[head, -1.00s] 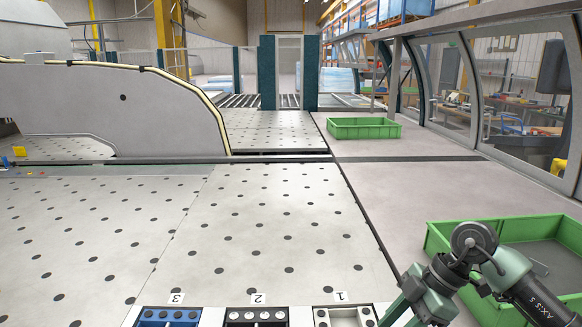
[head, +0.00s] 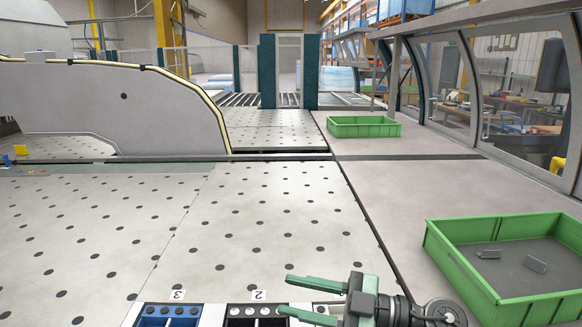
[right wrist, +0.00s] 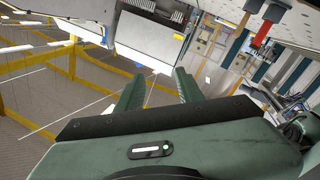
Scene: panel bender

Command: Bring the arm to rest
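My right gripper (head: 286,295) is at the bottom of the head view, pointing left, with its two green fingers apart and nothing between them. It hangs over the numbered holders at the near edge of the table and hides the one that stood at number 1. In the right wrist view the same gripper (right wrist: 157,76) shows its fingers spread and empty. My right arm comes in from the bottom right. My left gripper is in neither view.
Another green bin (head: 363,131) stands farther back. Holders numbered 3 (head: 168,313) and 2 (head: 240,312) line the front edge. The dotted table (head: 270,215) is clear.

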